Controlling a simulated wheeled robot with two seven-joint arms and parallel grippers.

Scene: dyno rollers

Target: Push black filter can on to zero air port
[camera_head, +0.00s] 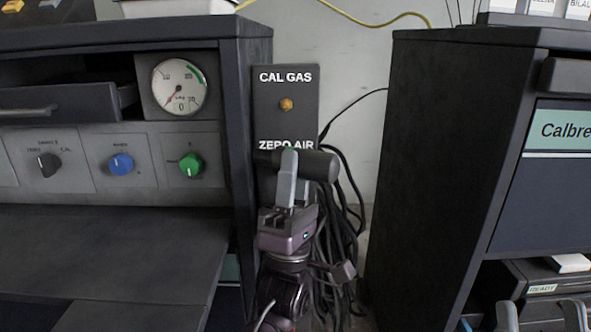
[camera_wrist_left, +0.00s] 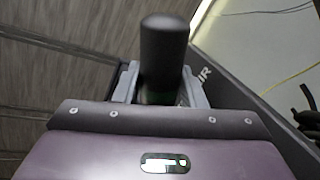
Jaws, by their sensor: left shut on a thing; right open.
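The black filter can (camera_head: 320,165) lies roughly horizontal in front of the panel, just under the ZERO AIR label (camera_head: 285,145). My left gripper (camera_head: 288,170) is shut on the can, with its grey fingers around its middle. In the left wrist view the can (camera_wrist_left: 164,45) sticks up between the fingers (camera_wrist_left: 160,88), and part of the label shows behind. The zero air port is hidden behind the can and gripper, so I cannot tell whether the can touches it. My right gripper (camera_head: 540,316) is open and empty at the bottom right, partly cut off.
The panel (camera_head: 265,90) has a brass CAL GAS port (camera_head: 286,104) above. A dark cabinet with a gauge (camera_head: 179,86) and knobs stands close on the left. Black cables (camera_head: 340,240) hang right of the gripper. Another dark cabinet (camera_head: 440,150) stands at right.

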